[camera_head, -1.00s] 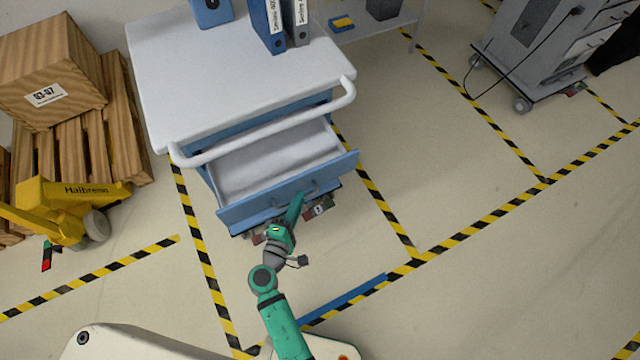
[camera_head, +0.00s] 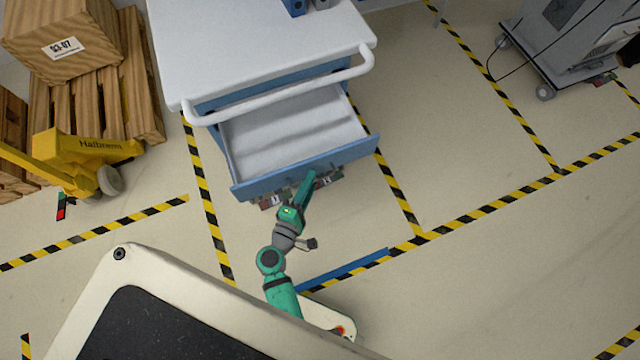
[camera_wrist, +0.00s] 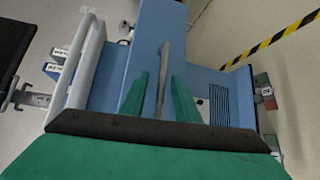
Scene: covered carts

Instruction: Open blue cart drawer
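The blue cart has a white top (camera_head: 260,50) and a white push bar (camera_head: 285,93). Its upper drawer (camera_head: 295,130) is pulled well out in the head view, showing an empty light-grey inside. The blue drawer front (camera_head: 345,155) faces me. My green gripper (camera_head: 309,178) is at the middle of that front, in front of the handle. In the wrist view, my gripper (camera_wrist: 161,76) has its two fingers apart, with the thin grey handle (camera_wrist: 164,65) between them. Gaps show on both sides of the handle. In the head view my gripper hides the handle.
A yellow pallet jack (camera_head: 90,148) and wooden pallets with a box (camera_head: 65,45) stand at left. A grey cart (camera_head: 570,45) stands at upper right. A blue strip (camera_head: 345,270) lies on the floor. Floor right of the drawer is clear.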

